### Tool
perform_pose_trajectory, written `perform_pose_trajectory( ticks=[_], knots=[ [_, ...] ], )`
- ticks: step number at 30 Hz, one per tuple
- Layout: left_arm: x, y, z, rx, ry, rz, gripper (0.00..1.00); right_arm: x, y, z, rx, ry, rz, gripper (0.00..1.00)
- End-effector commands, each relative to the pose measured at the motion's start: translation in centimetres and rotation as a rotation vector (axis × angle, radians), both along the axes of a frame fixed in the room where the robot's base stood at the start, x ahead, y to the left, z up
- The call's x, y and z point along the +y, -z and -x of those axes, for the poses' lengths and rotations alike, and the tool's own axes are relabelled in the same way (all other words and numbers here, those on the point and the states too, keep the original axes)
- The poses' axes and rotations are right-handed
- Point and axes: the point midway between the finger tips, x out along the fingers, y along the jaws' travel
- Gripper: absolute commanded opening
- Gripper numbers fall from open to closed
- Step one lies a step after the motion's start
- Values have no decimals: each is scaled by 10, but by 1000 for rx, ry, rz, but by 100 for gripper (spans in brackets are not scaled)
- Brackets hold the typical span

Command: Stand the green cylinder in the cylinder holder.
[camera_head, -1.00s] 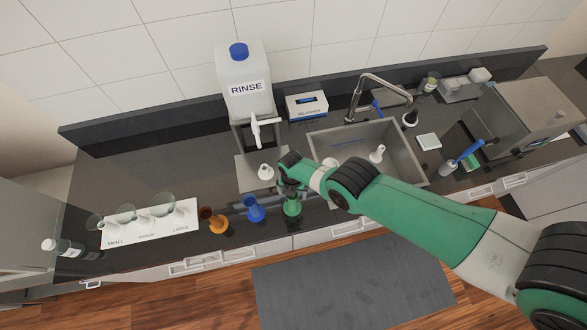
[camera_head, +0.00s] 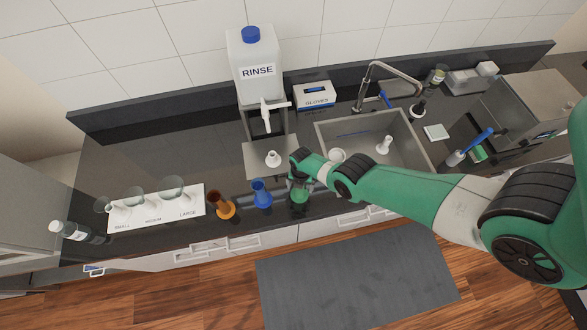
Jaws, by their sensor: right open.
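The green cylinder (camera_head: 299,195) is at the front edge of the counter, right of a blue vessel, its upper part partly hidden by my right gripper. My right gripper (camera_head: 303,181) is open around or just above the top of the green cylinder; I cannot tell if it touches. The right arm comes in from the right, across the front of the sink. I cannot make out the cylinder holder for certain. My left gripper is not in view.
A blue vessel (camera_head: 262,194) and an orange one (camera_head: 223,206) stand to the left. A white size-marked board (camera_head: 153,221) holds glassware farther left. Behind are the rinse container (camera_head: 256,88), the glove box (camera_head: 315,95) and the sink (camera_head: 405,126).

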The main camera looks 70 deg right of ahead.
Motion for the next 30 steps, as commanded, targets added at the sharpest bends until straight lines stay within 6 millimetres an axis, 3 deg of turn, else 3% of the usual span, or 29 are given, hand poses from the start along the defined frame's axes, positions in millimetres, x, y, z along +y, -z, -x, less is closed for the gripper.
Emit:
perform_pose_trajectory(
  ticks=[6,7,22,30],
  knots=[
    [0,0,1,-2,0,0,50,0,0,0,0,0,0,94],
    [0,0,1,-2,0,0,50,0,0,0,0,-1,0,90],
    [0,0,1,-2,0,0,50,0,0,0,0,-1,0,0],
    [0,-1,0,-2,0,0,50,0,-1,-1,-1,-1,0,0]
  ],
)
